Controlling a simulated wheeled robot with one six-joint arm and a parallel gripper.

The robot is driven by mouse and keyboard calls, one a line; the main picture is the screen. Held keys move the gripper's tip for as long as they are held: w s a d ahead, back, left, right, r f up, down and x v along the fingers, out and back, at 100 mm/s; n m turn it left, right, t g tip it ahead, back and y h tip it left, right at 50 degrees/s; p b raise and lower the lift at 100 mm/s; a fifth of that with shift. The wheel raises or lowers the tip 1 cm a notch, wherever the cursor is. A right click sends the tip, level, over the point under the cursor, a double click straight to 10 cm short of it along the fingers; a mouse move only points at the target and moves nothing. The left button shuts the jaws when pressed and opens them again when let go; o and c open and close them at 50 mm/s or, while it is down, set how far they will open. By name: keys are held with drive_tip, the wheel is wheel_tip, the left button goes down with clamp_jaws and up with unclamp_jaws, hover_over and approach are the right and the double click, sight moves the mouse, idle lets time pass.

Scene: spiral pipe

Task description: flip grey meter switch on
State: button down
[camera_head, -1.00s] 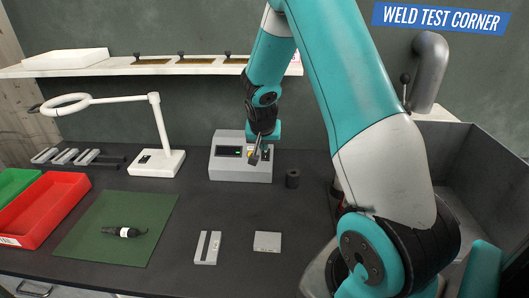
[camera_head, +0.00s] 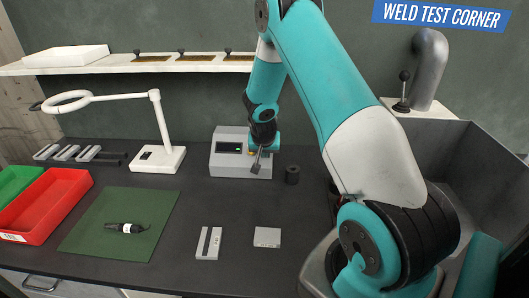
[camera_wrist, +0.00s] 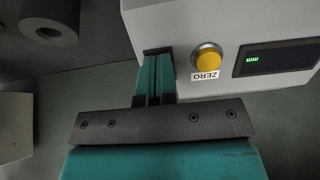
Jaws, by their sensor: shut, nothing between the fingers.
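The grey meter (camera_head: 228,168) stands at the back of the bench, with a dark display (camera_head: 229,147) showing small green marks. In the wrist view the meter's grey face (camera_wrist: 200,22) fills the top right, with a yellow button (camera_wrist: 206,58) labelled ZERO and the display (camera_wrist: 275,58). My gripper (camera_head: 257,171) is in front of the meter's right half. In the wrist view the gripper's fingers (camera_wrist: 157,52) are together and empty, with their tips at the face, left of the yellow button. I cannot see the switch; the fingers may cover it. Contact cannot be told.
A dark cylinder (camera_head: 292,175) stands close right of the meter, and a white lamp (camera_head: 160,160) stands to its left. Small grey blocks (camera_head: 267,237) lie in front. A green mat (camera_head: 90,228) and red bin (camera_head: 45,205) are at left. A shelf (camera_head: 120,68) runs behind.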

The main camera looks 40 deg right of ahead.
drive_tip(key=f+b, duration=0.1)
drive_tip(key=b, duration=0.2)
drive_tip(key=shift+a+f+t+h, duration=0.1)
drive_tip(key=shift+f+t+h, duration=0.2)
drive_tip(key=shift+f+t, duration=0.1)
drive_tip(key=shift+t+h+b, duration=0.3)
drive_tip(key=shift+h+b, duration=0.1)
drive_tip(key=shift+b, duration=0.7)
drive_tip(key=shift+s+r+p, duration=0.1)
drive_tip(key=shift+r+p, duration=0.2)
drive_tip(key=shift+p, duration=0.05)
drive_tip(key=shift+w+d+r+p, duration=0.2)
drive_tip(key=shift+r+p, duration=0.3)
drive_tip(key=shift+r, duration=0.2)
drive_tip(key=shift+a, duration=0.1)
drive_tip(key=shift+r, duration=0.15)
drive_tip(key=shift+s+a+r, duration=0.1)
drive_tip(key=shift+r, duration=0.05)
drive_tip(key=v, duration=1.3)
drive_tip(key=shift+s+a, duration=0.35)
